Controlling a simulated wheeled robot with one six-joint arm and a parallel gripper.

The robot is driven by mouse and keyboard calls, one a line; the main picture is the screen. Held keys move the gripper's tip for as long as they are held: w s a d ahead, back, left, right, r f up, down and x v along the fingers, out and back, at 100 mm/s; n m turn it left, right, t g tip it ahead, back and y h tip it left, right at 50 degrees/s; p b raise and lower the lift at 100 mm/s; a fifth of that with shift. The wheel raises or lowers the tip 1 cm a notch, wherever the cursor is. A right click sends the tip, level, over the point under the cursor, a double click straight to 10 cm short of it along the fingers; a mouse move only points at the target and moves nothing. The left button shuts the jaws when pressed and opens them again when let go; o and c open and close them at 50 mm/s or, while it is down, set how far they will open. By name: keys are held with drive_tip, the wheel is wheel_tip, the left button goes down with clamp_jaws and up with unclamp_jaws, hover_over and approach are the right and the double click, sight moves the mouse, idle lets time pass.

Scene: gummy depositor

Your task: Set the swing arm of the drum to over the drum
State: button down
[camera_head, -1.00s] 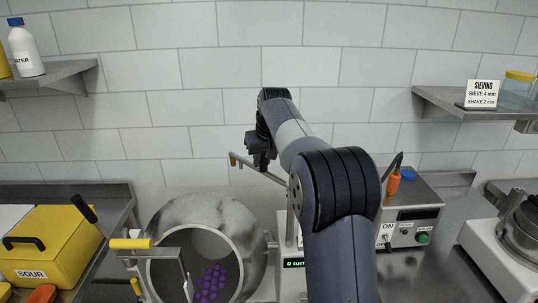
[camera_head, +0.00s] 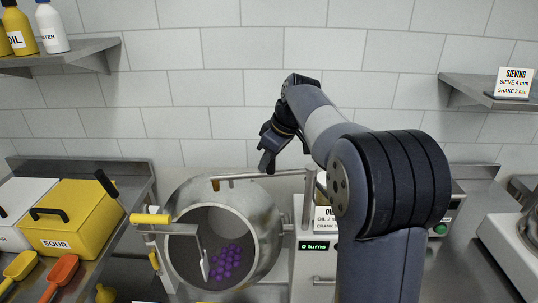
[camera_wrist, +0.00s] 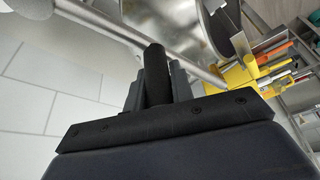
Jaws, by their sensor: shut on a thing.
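The steel drum (camera_head: 240,197) stands below and in front of me with its mouth facing me and several purple gummies (camera_head: 226,262) inside. The swing arm (camera_head: 243,178) is a thin grey bar from a post right of the drum. It reaches left across the drum's top, and its orange tip (camera_head: 214,184) is above the drum. My gripper (camera_head: 266,168) is shut on the bar, partway along it. In the wrist view the bar (camera_wrist: 105,22) runs past my dark fingers (camera_wrist: 155,75), with the drum (camera_wrist: 172,22) beyond. The fingers' exact contact is hidden.
A yellow-handled lever (camera_head: 150,219) is at the drum's left. A box with a "0 turns" display (camera_head: 313,246) stands to the right, partly behind my arm. A yellow SOUR bin (camera_head: 75,220) is on the left bench. A shelf (camera_head: 490,95) is at upper right.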

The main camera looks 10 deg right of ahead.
drive_tip(key=shift+s+n, duration=0.6)
drive_tip(key=shift+s, duration=0.25)
drive_tip(key=shift+s+d+f+g+b, duration=0.15)
drive_tip(key=shift+s+g+b, duration=0.15)
drive_tip(key=shift+s+b, duration=0.55)
drive_tip(key=shift+s+f, duration=0.1)
drive_tip(key=shift+s, duration=0.2)
drive_tip(key=c, duration=1.3)
unclamp_jaws()
drive_tip(key=shift+s+d+r, duration=0.1)
drive_tip(key=shift+s+r, duration=0.1)
drive_tip(key=shift+s, duration=0.1)
drive_tip(key=shift+o, duration=0.3)
drive_tip(key=shift+w, duration=0.1)
drive_tip(key=v, duration=1)
drive_tip(key=shift+d+r, duration=0.15)
drive_tip(key=shift+r, duration=0.2)
